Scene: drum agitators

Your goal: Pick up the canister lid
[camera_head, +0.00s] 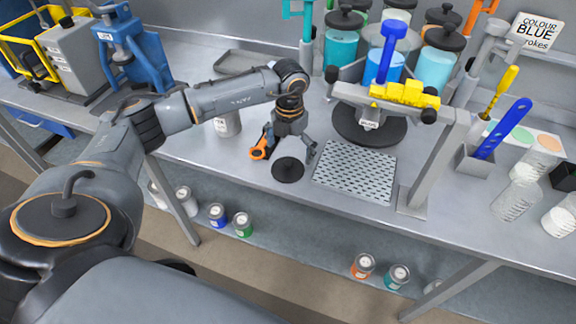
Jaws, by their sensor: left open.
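A flat, round, black disc (288,170), which looks like the canister lid, lies on the grey bench near its front edge. My left gripper (286,152) points down just above and behind it, with its fingers spread apart and nothing between them. I cannot tell whether a fingertip touches the disc. A light metal canister (228,124) stands left of the gripper, its upper part hidden by my left arm. My right gripper is not in view.
An orange item (258,150) shows beside the left finger. A perforated metal plate (354,172) lies right of the disc. Blue-filled jars (341,48) stand at the back. Several cans sit on the lower shelf.

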